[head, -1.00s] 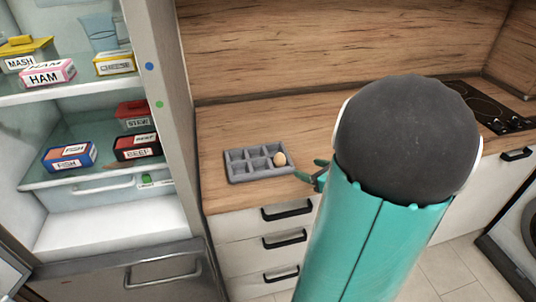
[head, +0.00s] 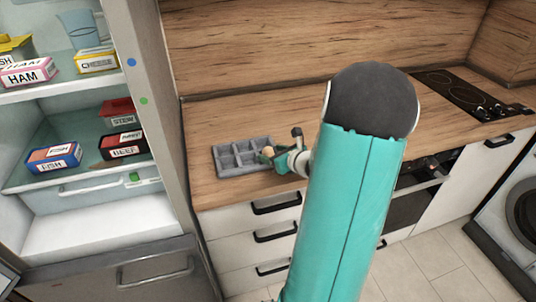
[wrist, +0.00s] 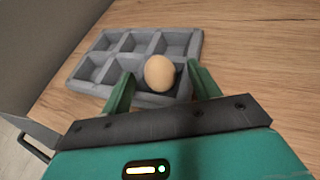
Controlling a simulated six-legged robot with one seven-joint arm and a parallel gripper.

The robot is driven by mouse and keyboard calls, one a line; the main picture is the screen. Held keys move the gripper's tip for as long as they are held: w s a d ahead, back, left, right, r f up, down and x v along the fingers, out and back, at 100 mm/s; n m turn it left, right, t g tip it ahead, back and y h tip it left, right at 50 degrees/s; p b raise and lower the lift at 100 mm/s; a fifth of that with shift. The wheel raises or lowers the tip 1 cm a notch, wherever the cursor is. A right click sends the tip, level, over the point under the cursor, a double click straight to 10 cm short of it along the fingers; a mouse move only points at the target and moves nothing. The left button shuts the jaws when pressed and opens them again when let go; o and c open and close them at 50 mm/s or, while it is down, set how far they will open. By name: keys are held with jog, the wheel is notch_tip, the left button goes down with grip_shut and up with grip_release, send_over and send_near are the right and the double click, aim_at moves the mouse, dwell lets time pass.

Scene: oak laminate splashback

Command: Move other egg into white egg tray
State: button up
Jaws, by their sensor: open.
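A grey-looking egg tray (head: 240,154) with several square compartments lies on the wooden counter, and it also shows in the wrist view (wrist: 118,66). A brown egg (wrist: 159,72) sits in the tray's compartment nearest my gripper; in the head view the egg (head: 268,152) is partly covered by my gripper (head: 272,156). In the wrist view my gripper (wrist: 156,88) is open, with one green finger on each side of the egg. I cannot tell whether the fingers touch it. The other visible compartments look empty.
An open fridge (head: 100,175) stands at the left with several food boxes and a blue jug on its shelves. A black hob (head: 470,95) is at the far right. The counter (head: 250,115) behind the tray is clear. Drawers with black handles lie below.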

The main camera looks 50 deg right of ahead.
jog(key=shift+w+f, duration=0.1)
jog(key=shift+w, duration=0.15)
jog(key=c, duration=1.1)
jog(key=shift+c, duration=0.2)
jog(key=shift+r, duration=0.75)
jog(key=s+a+r, duration=0.2)
jog(key=s+r, duration=0.9)
jog(key=s, duration=0.2)
jog(key=shift+s+a+r, duration=0.3)
jog(key=shift+s+a, duration=0.05)
jog(key=shift+s, duration=0.05)
jog(key=shift+a, duration=0.15)
